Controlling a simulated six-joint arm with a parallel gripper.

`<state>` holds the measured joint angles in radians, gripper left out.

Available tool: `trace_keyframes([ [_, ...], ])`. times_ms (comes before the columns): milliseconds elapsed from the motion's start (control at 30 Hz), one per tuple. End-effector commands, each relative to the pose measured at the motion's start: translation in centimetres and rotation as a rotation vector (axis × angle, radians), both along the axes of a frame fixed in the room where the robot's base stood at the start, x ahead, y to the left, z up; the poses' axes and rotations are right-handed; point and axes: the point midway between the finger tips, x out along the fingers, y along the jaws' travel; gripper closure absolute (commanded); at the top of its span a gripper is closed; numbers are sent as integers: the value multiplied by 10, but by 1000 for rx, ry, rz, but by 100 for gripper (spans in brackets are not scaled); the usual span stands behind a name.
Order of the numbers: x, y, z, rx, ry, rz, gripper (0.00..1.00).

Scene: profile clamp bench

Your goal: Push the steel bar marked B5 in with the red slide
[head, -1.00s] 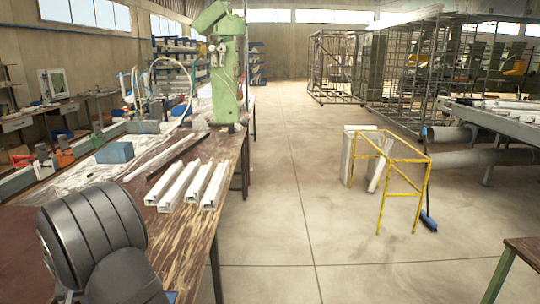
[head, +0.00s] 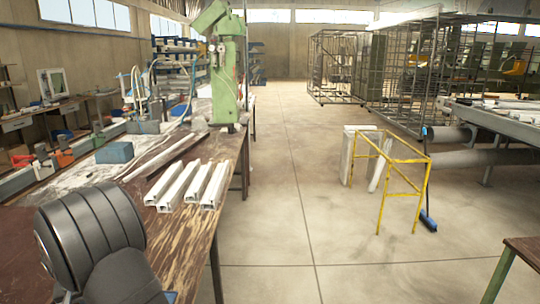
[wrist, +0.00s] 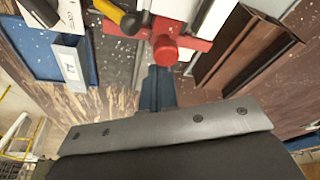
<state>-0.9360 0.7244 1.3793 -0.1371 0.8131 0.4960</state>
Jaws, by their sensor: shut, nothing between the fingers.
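My gripper (wrist: 157,88) is shut and empty in the wrist view. Its narrow dark fingers point at the red slide (wrist: 188,42), and the tips are close to its round red knob (wrist: 165,50). I cannot tell whether they touch. A silver bar (wrist: 72,62) with a small label stands on a blue tray at left. The label is too small to read, so I cannot tell which piece is B5. The head view does not show my fingers.
A yellow-and-black handle (wrist: 118,16) lies just left of the slide. Brown profiles (wrist: 245,50) stand to its right. In the head view, white profiles (head: 190,185) and a blue block (head: 115,152) lie on the wooden bench (head: 185,245).

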Motion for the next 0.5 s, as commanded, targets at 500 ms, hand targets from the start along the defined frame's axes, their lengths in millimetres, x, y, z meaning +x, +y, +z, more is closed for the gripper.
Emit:
trace_keyframes([
  [500, 6, 0, 35, 1, -1, -1, 100],
])
